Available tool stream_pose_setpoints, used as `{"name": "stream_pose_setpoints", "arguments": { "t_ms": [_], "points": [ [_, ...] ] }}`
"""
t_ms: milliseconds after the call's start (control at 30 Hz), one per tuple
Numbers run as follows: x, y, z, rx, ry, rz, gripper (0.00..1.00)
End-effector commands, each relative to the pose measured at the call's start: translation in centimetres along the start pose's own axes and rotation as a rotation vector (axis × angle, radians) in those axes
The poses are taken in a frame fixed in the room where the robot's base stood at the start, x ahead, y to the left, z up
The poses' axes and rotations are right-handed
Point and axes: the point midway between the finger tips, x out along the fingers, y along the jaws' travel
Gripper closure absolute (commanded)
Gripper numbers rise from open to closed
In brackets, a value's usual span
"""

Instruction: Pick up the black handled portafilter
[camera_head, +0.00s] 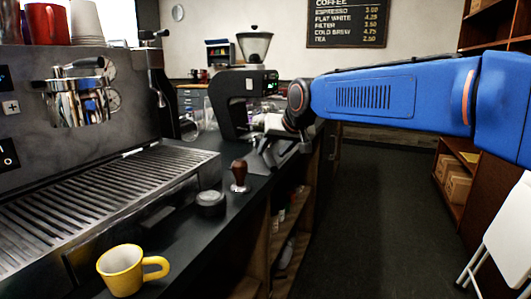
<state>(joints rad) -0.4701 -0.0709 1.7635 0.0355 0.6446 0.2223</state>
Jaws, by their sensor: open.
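My gripper (268,156) is at the end of the blue arm, which reaches in from the right. It is open, low over the far part of the dark counter, in front of the black grinder (238,105) and beyond the wooden-handled tamper (239,176). I cannot clearly make out a black handled portafilter. The area around the grinder's front and my gripper is dark and partly covered by my wrist.
The espresso machine's slatted drip tray (100,190) fills the left. A round black piece (211,203) and a yellow mug (121,270) stand on the counter's near part. Open floor (375,210) lies right of the counter. A white folding chair (508,240) stands at the right edge.

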Motion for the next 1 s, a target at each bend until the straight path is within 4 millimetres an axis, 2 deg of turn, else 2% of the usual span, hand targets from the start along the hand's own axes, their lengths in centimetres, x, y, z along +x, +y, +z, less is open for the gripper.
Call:
{"name": "stream_pose_setpoints", "arguments": {
  "t_ms": [100, 200, 433, 467, 633, 667, 1000],
  "points": [
    [1.9, -0.1, 0.1, 0.000, -0.002, 0.000, 0.54],
    [2.9, -0.1, 0.1, 0.000, -0.003, 0.000, 0.54],
    [3.1, -0.1, 0.1, 0.000, -0.001, 0.000, 0.54],
    [3.1, -0.1, 0.1, 0.000, -0.001, 0.000, 0.57],
    [3.1, -0.1, 0.1, 0.000, -0.001, 0.000, 0.97],
    [3.1, -0.1, 0.1, 0.000, -0.001, 0.000, 1.00],
    [2.9, -0.1, -0.1, 0.000, 0.001, -0.001, 1.00]
  ]
}}
